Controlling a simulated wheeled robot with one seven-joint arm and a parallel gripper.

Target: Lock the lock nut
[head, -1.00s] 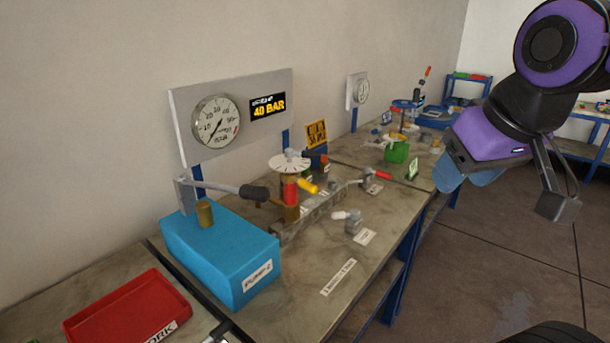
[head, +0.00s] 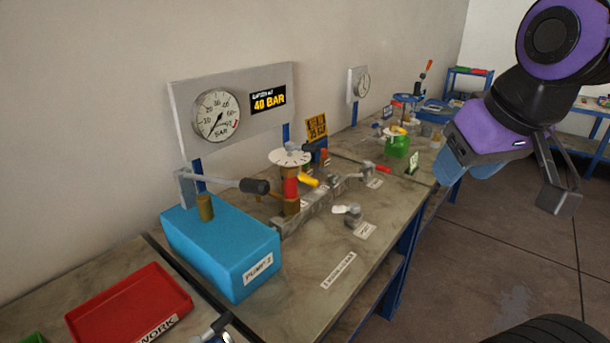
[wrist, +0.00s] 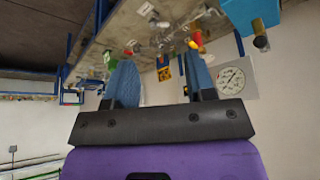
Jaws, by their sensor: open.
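The valve stack (head: 291,185) stands on the near bench, with a white graduated disc (head: 289,157) on top, a red section, a brass lower part and a yellow lever (head: 308,180). I cannot single out the lock nut at this size. In the wrist view, the picture is upside down and the yellow lever (wrist: 193,44) shows small near the top. My gripper (wrist: 160,65) is open and empty, its two blue fingers well apart. In the head view my gripper (head: 458,168) hangs at the right, beyond the bench's front edge and away from the stack.
A blue pump box (head: 220,250) with a long black-gripped handle (head: 235,186) stands left of the stack. A gauge board (head: 250,125) rises behind, reading 40 BAR. A small clamp fitting (head: 350,214) sits at the front. A red tray (head: 130,305) lies nearest. Floor right of the bench is clear.

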